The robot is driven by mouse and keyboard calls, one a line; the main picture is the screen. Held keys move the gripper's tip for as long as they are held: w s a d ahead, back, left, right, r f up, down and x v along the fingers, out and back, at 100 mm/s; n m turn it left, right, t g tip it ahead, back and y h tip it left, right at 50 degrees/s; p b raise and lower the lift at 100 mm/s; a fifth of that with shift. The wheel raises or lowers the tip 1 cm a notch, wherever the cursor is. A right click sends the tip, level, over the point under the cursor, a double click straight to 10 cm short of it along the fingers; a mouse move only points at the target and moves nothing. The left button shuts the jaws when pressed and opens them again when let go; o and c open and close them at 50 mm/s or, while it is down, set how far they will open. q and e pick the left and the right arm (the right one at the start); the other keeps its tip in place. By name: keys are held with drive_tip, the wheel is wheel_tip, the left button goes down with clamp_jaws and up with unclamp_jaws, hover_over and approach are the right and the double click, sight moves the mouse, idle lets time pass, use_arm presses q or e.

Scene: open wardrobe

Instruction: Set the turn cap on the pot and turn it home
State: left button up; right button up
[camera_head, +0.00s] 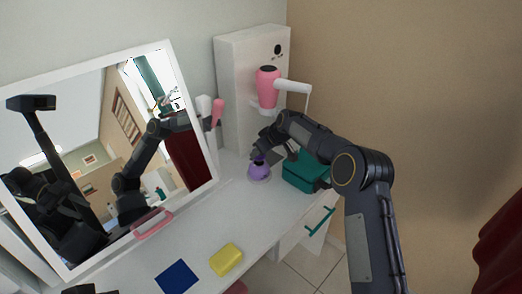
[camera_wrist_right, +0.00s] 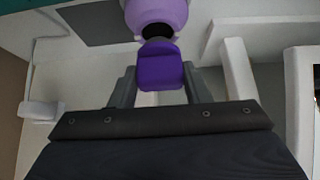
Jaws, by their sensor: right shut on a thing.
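The lavender pot (camera_head: 259,177) stands on the white tabletop in the head view, below my right gripper. In the right wrist view the pot (camera_wrist_right: 156,14) is at the top, its dark round opening facing the gripper. The deep purple turn cap (camera_wrist_right: 160,70) is held between the two fingers of my right gripper (camera_wrist_right: 160,85), right in front of the opening. The right gripper (camera_head: 262,155) is over the pot in the head view. Whether cap and pot touch is unclear. A dark piece at the bottom left edge may be my left gripper (camera_head: 80,289); its fingers are not shown.
A teal box (camera_head: 305,172) stands right of the pot, under my right arm. A pink hair dryer (camera_head: 267,87) hangs by the white cabinet (camera_head: 231,75). A mirror (camera_head: 197,118) leans at left. A yellow block (camera_head: 226,260) and blue cloth (camera_head: 177,277) lie in front.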

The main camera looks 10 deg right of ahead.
drive_tip(key=shift+f+b, duration=0.9)
drive_tip(key=shift+f, duration=0.45)
drive_tip(key=o, duration=1.1)
drive_tip(key=shift+r, duration=0.1)
drive_tip(key=b+v, duration=0.1)
drive_tip(key=v, duration=0.6)
drive_tip(key=shift+s+d+r, duration=0.15)
drive_tip(key=shift+s+r, duration=0.1)
